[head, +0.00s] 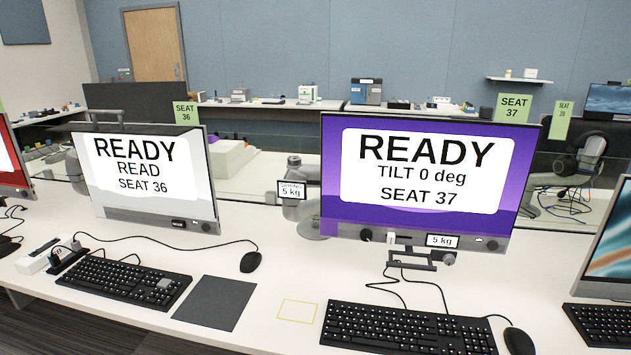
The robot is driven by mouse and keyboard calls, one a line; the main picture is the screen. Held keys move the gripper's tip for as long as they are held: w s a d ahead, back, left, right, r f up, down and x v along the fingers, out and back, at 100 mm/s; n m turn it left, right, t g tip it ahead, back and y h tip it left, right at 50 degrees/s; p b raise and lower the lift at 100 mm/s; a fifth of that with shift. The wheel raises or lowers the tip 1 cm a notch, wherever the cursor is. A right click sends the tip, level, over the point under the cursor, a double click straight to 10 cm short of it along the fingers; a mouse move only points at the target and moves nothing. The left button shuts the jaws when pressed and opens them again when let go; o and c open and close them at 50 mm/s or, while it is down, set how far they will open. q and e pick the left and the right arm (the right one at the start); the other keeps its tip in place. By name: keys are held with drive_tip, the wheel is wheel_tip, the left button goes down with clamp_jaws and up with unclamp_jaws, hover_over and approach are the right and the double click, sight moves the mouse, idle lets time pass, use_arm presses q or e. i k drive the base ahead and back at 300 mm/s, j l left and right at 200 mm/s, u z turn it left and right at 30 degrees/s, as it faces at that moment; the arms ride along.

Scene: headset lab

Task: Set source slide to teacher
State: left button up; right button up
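No part labelled as a source slide, and no "teacher" marking, can be read. The SEAT 37 monitor (335,222) has a purple screen reading "READY, TILT 0 deg, SEAT 37". Small fittings (390,237) sit on its lower bezel, beside a "5 kg" label (442,240). A dark bar with a round knob (418,258) hangs below that bezel. The SEAT 36 monitor (120,214) reads "READY, READ, SEAT 36" and has small dark fittings (178,223) on its lower bezel. Which fitting is a slide, and its setting, I cannot tell. Neither gripper is in view.
The white desk (270,275) holds a left keyboard (125,282), a mouse (251,261), a dark mat (215,303) and a front keyboard (400,328). A yellow outlined square (297,310) marks bare desk. Cables lie below both monitors. A grey jointed support (296,205) stands between them.

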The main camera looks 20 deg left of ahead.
sight(392, 235)
drive_tip(key=j+z, duration=0.1)
drive_tip(key=j, duration=0.4)
drive_tip(key=k+j+z, duration=0.1)
drive_tip(key=j, duration=0.4)
drive_tip(key=k+j+z, duration=0.1)
drive_tip(key=j, duration=0.4)
drive_tip(key=k+j+z, duration=0.1)
drive_tip(key=j, duration=0.4)
